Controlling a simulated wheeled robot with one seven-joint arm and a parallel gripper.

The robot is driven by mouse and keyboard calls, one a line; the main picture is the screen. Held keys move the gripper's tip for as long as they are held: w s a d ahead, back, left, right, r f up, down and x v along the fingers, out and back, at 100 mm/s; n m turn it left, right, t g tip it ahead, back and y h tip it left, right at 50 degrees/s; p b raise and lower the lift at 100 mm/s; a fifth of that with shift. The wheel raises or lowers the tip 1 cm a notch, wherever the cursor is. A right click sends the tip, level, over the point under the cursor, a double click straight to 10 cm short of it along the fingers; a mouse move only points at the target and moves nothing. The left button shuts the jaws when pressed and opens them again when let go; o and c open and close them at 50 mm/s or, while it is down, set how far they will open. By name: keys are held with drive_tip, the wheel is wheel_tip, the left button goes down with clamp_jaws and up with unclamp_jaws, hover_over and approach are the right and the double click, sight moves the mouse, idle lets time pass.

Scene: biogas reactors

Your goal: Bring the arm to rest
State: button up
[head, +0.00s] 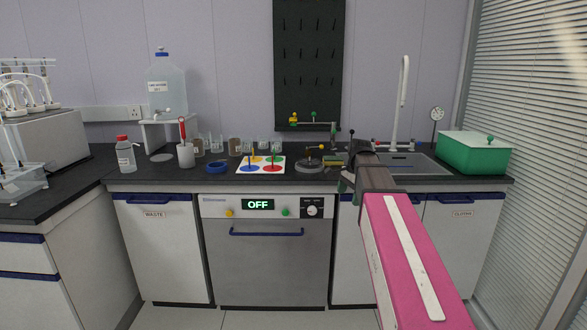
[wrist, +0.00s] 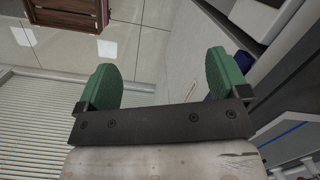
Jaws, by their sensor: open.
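My arm, with a pink link, reaches in from the lower right of the head view toward the counter. My gripper (head: 346,183) is at its far end, in front of the counter edge near the sink. In the wrist view my gripper (wrist: 160,85) shows two green fingers spread wide apart. Nothing is between them. Floor, a blind and cabinet fronts show beyond the fingers.
The black counter (head: 80,187) carries a water container (head: 165,85), a red-capped bottle (head: 125,156), a coloured mat (head: 246,167), a sink (head: 400,163) and a green box (head: 473,155). A dishwasher (head: 265,265) reading OFF stands below.

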drive_tip(key=s+a+f+n, duration=0.1)
drive_tip(key=s+f+n, duration=0.5)
drive_tip(key=f, duration=0.8)
drive_tip(key=s+f+n+h, duration=0.1)
drive_tip(key=s+f+n, duration=0.6)
drive_tip(key=s+f, duration=0.5)
drive_tip(key=shift+s+a+f+h, duration=0.2)
drive_tip(key=shift+a+f+h, duration=0.15)
drive_tip(key=shift+f, duration=0.6)
